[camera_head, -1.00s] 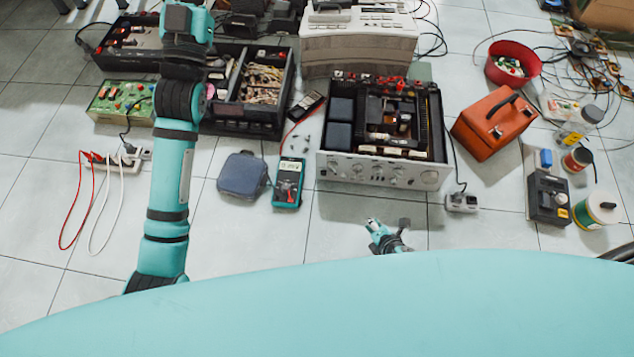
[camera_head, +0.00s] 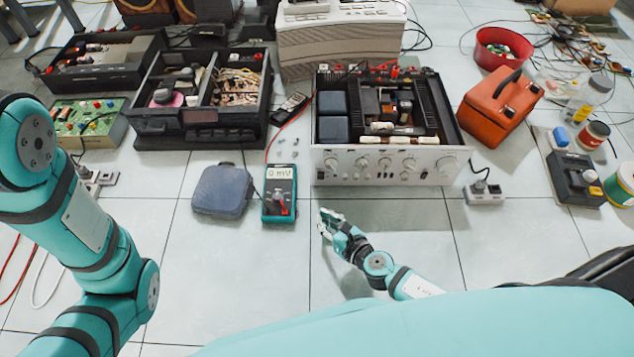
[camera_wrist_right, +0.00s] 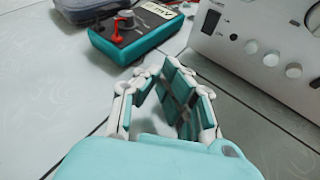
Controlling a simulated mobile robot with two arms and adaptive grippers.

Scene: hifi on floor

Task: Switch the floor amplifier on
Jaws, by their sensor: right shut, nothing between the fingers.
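The amplifier (camera_head: 440,165) stands on the floor with its top open and its silver front panel towards me. Knobs and small controls line the panel. I cannot read a power switch's state. My right gripper (camera_head: 325,218) is shut and empty, low in front of the panel's left end, apart from it. Its fingers also show in the right wrist view (camera_wrist_right: 160,72). My left arm is at the left, its gripper out of view.
A teal multimeter (camera_head: 279,193) reading 0 mV and a dark blue pouch (camera_head: 221,191) lie left of my right gripper. A small socket block (camera_head: 484,193) with a plug lies right of the amplifier, below an orange case (camera_head: 498,108).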

